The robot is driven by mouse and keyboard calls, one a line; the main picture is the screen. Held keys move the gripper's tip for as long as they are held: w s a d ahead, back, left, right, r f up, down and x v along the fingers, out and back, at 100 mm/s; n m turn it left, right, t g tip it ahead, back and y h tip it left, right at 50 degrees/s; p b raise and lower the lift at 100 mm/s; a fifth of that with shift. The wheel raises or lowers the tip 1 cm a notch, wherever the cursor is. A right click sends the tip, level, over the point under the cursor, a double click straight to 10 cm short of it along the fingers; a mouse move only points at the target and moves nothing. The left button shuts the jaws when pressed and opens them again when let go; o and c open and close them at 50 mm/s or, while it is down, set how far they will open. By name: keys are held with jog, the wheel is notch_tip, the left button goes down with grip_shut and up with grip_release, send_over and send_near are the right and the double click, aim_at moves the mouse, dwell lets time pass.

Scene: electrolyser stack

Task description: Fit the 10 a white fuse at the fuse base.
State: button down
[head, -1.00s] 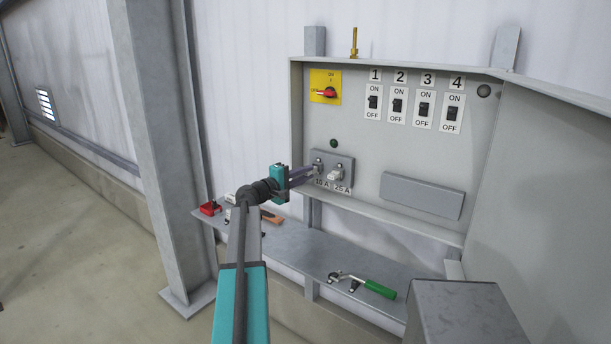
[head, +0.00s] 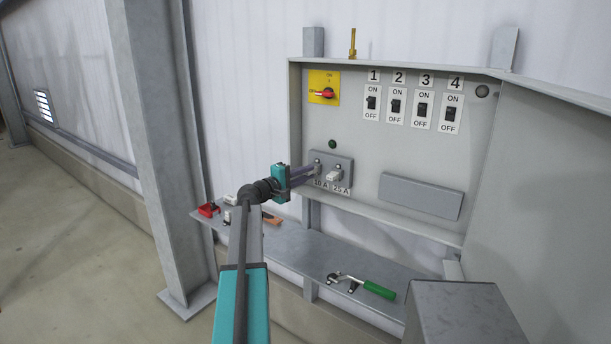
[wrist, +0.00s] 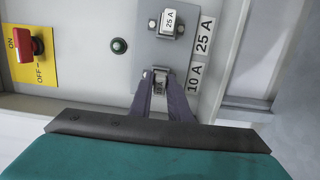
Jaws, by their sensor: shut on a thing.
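My gripper (head: 313,171) is at the fuse base (head: 345,160) on the panel. The head view shows little of this fuse behind the fingertips. Whether it is fully seated I cannot tell. A white 25 A fuse (wrist: 169,20) sits in the neighbouring place; it also shows in the head view (head: 334,176).
A yellow plate with a red rotary switch (head: 325,92) and several ON/OFF switches (head: 397,106) are above. The shelf (head: 300,253) below carries a green-handled tool (head: 378,290), a red item (head: 209,209) and other small things. A grey box (head: 465,310) stands front right.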

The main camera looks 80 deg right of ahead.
jog(key=shift+s+d, duration=0.3)
jog(key=shift+d, duration=0.2)
jog(key=c, duration=1.6)
grip_release()
jog(key=shift+w+a, duration=0.1)
jog(key=b+v, duration=0.3)
jog(key=v, duration=1)
jog(key=shift+w+a, duration=0.15)
jog(key=shift+a, duration=0.1)
